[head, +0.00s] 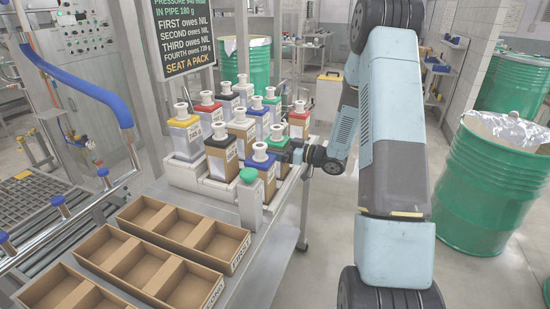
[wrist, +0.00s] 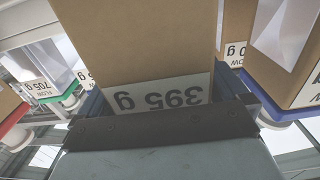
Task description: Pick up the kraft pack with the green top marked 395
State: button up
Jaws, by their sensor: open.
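The kraft pack marked 395 g (wrist: 140,45) fills the middle of the wrist view, its label upside down there. Its top is out of that view. In the head view my gripper (head: 292,153) reaches in from the right among the packs, beside a green-topped pack (head: 278,132) whose body is mostly hidden.
A blue-topped pack (head: 260,160) stands close in front; several other packs with coloured tops crowd around. A white post with a green knob (head: 248,176) stands at the near corner. Empty cardboard trays (head: 190,228) lie at the front. A green drum (head: 490,185) stands to the right.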

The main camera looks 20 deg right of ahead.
jog(key=shift+c, duration=0.2)
jog(key=c, duration=0.9)
jog(key=shift+r, duration=0.1)
